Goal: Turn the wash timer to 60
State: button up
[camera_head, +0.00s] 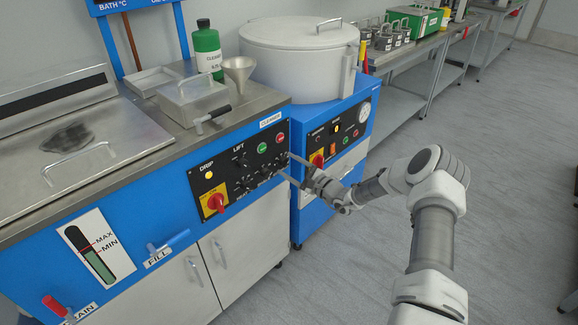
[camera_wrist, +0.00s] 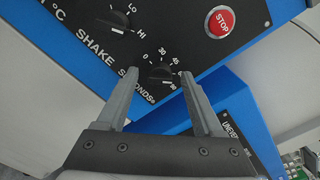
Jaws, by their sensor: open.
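A black dial (camera_wrist: 160,73) sits on the black control panel in the wrist view, near the printed word SECONDS. The numbers 0, 30 and 45 are legible around it; further marks are partly hidden or too small to read. Its exact setting is unclear. No word "wash" is legible. My gripper (camera_wrist: 158,77) is open, with one finger on each side of the dial in the picture; contact cannot be told. In the head view my gripper (camera_head: 285,165) reaches the right part of the panel (camera_head: 222,163) and hides some of its dials.
Another dial (camera_wrist: 112,24) marked LO and HI and a red STOP button (camera_wrist: 219,22) are close by. In the head view, a red-yellow switch (camera_head: 215,202) is on the panel's left. A blue cabinet with a white drum (camera_head: 300,65) stands to the right. Open floor lies further right.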

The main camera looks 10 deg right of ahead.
jog(key=p+v, duration=0.3)
jog(key=v, duration=1.4)
jog(key=shift+r, duration=0.1)
